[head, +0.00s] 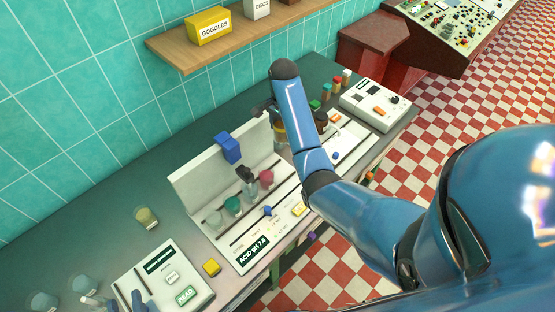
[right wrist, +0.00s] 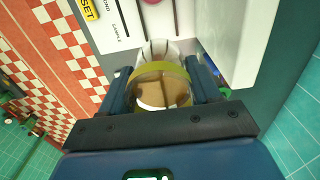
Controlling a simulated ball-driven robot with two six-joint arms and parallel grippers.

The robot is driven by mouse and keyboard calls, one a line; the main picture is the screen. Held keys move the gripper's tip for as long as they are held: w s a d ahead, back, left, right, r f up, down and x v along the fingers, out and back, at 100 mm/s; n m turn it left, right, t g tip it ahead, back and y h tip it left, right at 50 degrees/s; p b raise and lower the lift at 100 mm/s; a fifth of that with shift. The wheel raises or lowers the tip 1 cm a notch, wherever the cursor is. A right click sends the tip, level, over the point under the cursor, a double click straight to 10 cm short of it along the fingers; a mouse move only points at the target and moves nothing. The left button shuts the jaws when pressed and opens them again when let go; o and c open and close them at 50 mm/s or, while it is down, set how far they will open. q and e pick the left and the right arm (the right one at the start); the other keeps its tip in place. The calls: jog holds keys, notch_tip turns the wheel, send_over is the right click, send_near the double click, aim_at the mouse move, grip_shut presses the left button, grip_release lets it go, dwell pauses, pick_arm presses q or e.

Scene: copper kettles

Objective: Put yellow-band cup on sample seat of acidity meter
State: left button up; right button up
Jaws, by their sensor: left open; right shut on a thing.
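The yellow-band cup (right wrist: 160,88) is between the fingers of my right gripper (right wrist: 160,90), which is shut on it. It holds brownish contents. In the head view, the cup (head: 280,134) shows partly, behind my right forearm. The acidity meter (head: 255,254), marked ACID PH 7.0, has a tall white back panel and a dark probe (head: 245,174). The wrist view shows a SAMPLE label on the white face below the cup; the seat itself is hidden, and I cannot tell if the cup touches it. My left gripper (head: 132,302) is open at the bottom left.
Teal, green and pink cups (head: 265,179) stand on the meter. A yellowish cup (head: 146,217) stands on the bench, left of it. A READ box (head: 165,278) is near my left gripper. A blue block (head: 229,147) is on the back panel. A shelf (head: 215,58) overhangs the bench.

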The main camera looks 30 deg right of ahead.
notch_tip(320, 180, down, 15)
jog(key=b, duration=0.8)
jog(key=shift+r, duration=0.15)
jog(key=shift+f, duration=2.4)
jog(key=shift+f, duration=0.1)
jog(key=o, duration=1.2)
jog(key=shift+s, duration=0.1)
jog(key=shift+c, duration=0.2)
